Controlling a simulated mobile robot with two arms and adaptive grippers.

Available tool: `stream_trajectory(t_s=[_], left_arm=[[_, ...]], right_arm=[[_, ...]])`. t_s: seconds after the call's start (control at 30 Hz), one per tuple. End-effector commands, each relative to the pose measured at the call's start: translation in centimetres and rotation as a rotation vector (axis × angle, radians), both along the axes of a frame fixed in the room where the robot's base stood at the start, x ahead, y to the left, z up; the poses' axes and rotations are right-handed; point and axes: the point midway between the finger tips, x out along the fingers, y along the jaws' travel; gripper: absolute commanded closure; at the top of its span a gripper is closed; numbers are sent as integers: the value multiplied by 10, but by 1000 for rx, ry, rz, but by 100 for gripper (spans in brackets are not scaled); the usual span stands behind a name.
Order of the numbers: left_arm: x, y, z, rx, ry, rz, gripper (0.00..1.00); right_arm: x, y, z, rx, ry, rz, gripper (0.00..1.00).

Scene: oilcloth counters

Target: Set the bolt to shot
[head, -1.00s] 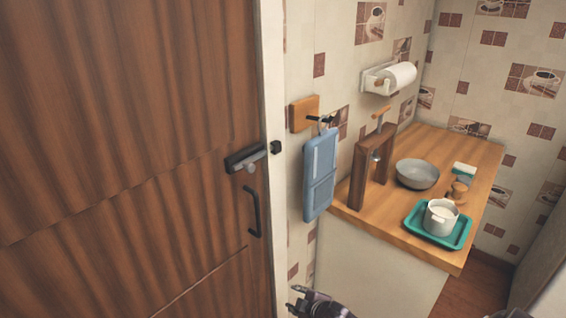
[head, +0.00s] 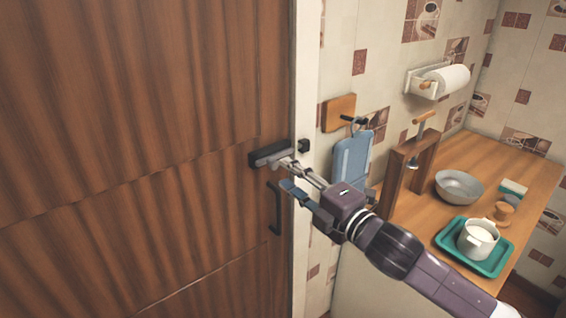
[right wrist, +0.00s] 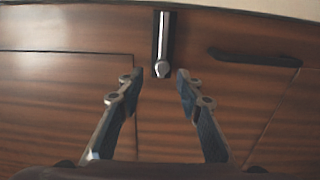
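The bolt (head: 268,152) is a dark plate with a silver bar and knob on the brown door (head: 150,130). A small black keeper (head: 303,146) sits on the white door frame, right of the bolt, with a gap between plate and keeper. My right gripper (head: 283,174) is in front of the bolt and hides part of it. In the right wrist view, the bolt's round knob (right wrist: 161,69) lies at the mouth between the open fingers of the right gripper (right wrist: 157,80). Neither finger clearly touches it. My left gripper is not in view.
A black door handle (head: 274,210) is just below the bolt. The counter (head: 525,165) holds a grey bowl (head: 459,186), a wooden stand (head: 396,185) and a pot (head: 478,238) on a green tray (head: 447,241).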

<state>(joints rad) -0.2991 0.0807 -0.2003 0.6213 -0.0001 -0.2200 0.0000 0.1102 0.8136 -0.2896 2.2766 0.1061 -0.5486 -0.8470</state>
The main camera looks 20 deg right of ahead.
Motion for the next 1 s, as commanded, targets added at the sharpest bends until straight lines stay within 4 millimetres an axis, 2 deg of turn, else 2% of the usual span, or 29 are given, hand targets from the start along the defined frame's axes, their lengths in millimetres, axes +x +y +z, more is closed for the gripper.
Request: stream_trajectory(t_s=[0.2, 0.4, 0.77, 1.0], left_arm=[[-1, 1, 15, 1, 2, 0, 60], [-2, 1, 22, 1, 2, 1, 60], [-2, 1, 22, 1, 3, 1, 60], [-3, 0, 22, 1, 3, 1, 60]], right_arm=[[32, 12, 5, 6, -1, -2, 67], [52, 18, 2, 5, 1, -4, 67], [57, 20, 0, 4, 0, -3, 67], [57, 20, 1, 3, 0, -3, 93]])
